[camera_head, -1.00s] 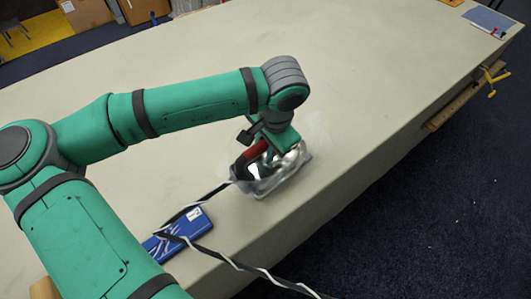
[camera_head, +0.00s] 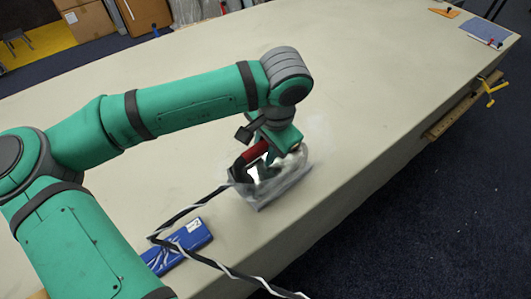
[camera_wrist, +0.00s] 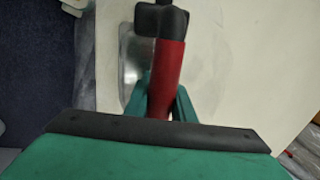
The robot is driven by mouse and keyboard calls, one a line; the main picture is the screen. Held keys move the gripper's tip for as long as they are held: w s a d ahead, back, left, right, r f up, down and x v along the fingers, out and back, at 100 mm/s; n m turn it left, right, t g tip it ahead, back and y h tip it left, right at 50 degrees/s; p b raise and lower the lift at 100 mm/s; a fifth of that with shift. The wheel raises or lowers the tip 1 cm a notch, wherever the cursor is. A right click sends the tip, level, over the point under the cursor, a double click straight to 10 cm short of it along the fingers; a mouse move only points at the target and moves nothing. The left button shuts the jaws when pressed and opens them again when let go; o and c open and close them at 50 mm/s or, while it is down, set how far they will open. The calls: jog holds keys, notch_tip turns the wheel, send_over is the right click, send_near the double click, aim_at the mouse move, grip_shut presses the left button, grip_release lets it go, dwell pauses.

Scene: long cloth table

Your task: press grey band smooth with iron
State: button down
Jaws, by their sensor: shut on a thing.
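The iron (camera_head: 285,186) has a red and black handle and a shiny metal body. It sits low at the cloth table (camera_head: 400,60), near the right long edge. My gripper (camera_head: 266,156) is above it, shut on the red handle. The wrist view shows the handle (camera_wrist: 167,75) between the green fingers, with part of the metal body (camera_wrist: 130,70) to its left. A faint greyish, hazy patch (camera_head: 316,135) lies around the iron and may be the grey band. Most of it is hidden, and I cannot tell whether it is smooth.
A blue pad (camera_head: 195,236) lies left of the iron, with the black and white cord (camera_head: 230,268) running across it. A yellow clamp (camera_head: 489,88) hangs on the right edge. An orange thing (camera_head: 444,13) and a blue-grey cloth (camera_head: 484,30) lie far off. The table middle is clear.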

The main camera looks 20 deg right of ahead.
aim_at(265, 169)
jog(key=shift+r, duration=2.6)
jog(key=shift+f, duration=0.15)
jog(key=shift+f, duration=3.65)
jog(key=shift+r, duration=0.1)
jog(key=shift+f, duration=2.75)
jog(key=shift+r, duration=1.6)
jog(key=shift+w, duration=0.1)
